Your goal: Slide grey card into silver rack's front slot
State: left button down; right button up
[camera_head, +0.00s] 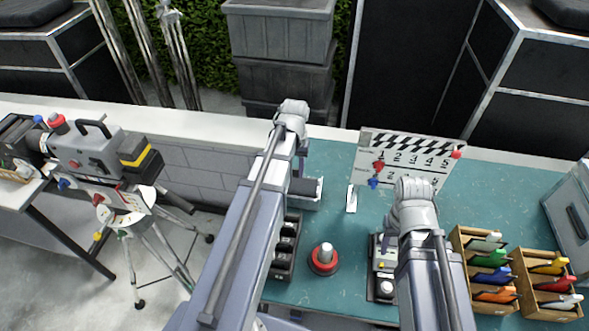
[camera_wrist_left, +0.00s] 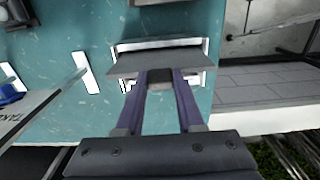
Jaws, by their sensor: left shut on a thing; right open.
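The grey card (camera_wrist_left: 150,65) is pinched between the two fingertips of my left gripper (camera_wrist_left: 160,78) in the left wrist view. The silver rack (camera_wrist_left: 125,47) is right at the card, its bright end posts showing at both sides. The card covers much of the rack, so I cannot tell how deep it sits in a slot. In the head view the card (camera_head: 304,186) and the rack (camera_head: 318,195) show just right of my left arm, which hides their left part.
A clapperboard (camera_head: 410,150) stands at the table's back. A small white block (camera_head: 352,198) lies right of the rack. A red-based knob (camera_head: 323,258) and a black tray (camera_head: 286,248) are nearer. Wooden boxes (camera_head: 530,290) hold coloured items at right.

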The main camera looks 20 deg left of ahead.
pick_arm(q)
jog(key=shift+f+b, duration=1.3)
jog(key=shift+f, duration=0.2)
jog(key=shift+c, duration=2.2)
grip_release()
notch_tip(320, 180, up, 8)
jog(key=p, duration=0.8)
